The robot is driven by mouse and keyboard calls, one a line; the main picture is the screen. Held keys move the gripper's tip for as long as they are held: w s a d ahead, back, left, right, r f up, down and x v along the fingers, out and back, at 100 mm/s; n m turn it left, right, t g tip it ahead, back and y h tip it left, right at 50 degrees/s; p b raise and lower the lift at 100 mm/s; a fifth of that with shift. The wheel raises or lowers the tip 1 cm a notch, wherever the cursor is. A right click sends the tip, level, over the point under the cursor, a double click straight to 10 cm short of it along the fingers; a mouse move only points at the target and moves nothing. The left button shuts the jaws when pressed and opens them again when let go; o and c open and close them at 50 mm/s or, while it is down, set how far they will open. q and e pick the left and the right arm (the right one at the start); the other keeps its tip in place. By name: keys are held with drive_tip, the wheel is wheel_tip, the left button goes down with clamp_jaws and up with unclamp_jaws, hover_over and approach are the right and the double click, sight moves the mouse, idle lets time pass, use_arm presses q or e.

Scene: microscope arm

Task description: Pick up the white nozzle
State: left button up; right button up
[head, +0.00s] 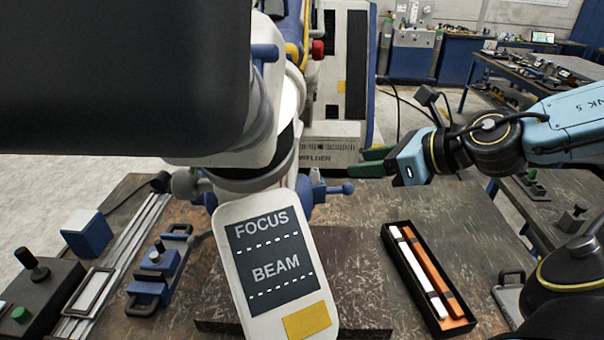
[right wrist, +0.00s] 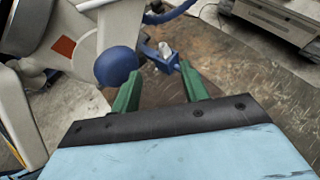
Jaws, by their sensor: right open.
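A small white piece, seemingly the white nozzle (right wrist: 165,50), stands in a small blue holder (right wrist: 150,55) in the right wrist view, just beyond my fingertips. My left gripper is not in view.
A blue ball (right wrist: 117,66) sits close by the left finger. A black tray (head: 392,251) with a white bar and an orange bar lies on the wooden table (head: 365,215). A control box with a joystick (head: 35,285) stands at left. The microscope blocks much of the middle.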

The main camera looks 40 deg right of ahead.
sight(318, 172)
drive_tip(key=p+x, duration=0.1)
drive_tip(key=x, duration=0.6)
drive_tip(key=shift+w+f, duration=0.25)
drive_tip(key=shift+f, duration=0.1)
drive_tip(key=shift+w+a+f, duration=0.1)
drive_tip(key=shift+w+f, duration=0.75)
drive_tip(key=shift+w+f+b, duration=0.3)
drive_tip(key=shift+w+f, duration=0.05)
drive_tip(key=shift+w, duration=0.05)
drive_tip(key=shift+w+a+f+b, duration=0.15)
drive_tip(key=shift+w+a+b, duration=0.1)
drive_tip(key=shift+w+b, duration=0.25)
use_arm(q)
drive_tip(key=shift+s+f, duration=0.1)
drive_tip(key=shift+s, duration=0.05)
use_arm(e)
drive_tip(key=shift+w, duration=0.1)
drive_tip(key=shift+c, duration=0.3)
clamp_jaws()
